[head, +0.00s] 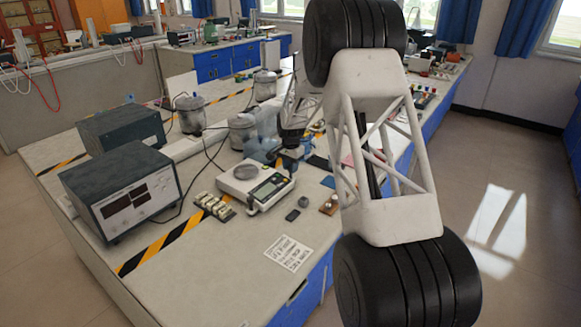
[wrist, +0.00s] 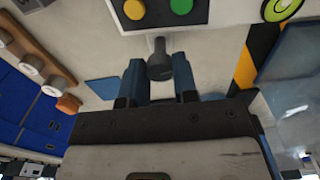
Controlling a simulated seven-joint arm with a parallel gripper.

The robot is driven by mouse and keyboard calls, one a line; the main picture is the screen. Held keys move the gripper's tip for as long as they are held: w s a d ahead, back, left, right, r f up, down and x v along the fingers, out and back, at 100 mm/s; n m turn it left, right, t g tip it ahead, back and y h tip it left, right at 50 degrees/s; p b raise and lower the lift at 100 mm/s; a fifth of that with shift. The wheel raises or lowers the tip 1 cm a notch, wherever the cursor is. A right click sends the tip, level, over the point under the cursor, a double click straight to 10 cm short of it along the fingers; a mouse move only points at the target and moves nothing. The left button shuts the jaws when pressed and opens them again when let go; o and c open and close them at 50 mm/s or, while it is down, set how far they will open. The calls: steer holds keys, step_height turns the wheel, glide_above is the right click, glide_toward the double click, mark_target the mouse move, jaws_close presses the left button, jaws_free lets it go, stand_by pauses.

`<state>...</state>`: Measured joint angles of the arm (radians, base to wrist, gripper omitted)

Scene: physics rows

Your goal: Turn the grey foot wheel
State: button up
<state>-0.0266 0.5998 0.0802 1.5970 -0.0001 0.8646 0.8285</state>
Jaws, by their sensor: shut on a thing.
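The grey foot wheel (wrist: 160,66) is a dark round knob on a short stem at the edge of a white balance (head: 257,183). The balance's panel (wrist: 205,20) with green and yellow buttons shows at the top of the wrist view. My gripper (wrist: 160,75) has its two blue-and-black fingers on either side of the wheel and is shut on it. In the head view my gripper (head: 291,157) is low at the balance's right side; the wheel cannot be made out there.
A grey instrument box (head: 122,190) stands left of the balance. Small weights (head: 214,206) lie in front of it. A dark small block (head: 303,201), a blue square (head: 328,182) and a printed sheet (head: 288,252) lie to the right and front. The bench edge is close on the right.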

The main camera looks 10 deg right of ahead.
steer(key=n, duration=0.5)
steer(key=shift+n, duration=0.3)
stand_by(0.4)
steer(key=o, duration=0.9)
steer(key=shift+o, duration=0.2)
steer(key=shift+r, duration=0.1)
steer(key=shift+r, duration=3.8)
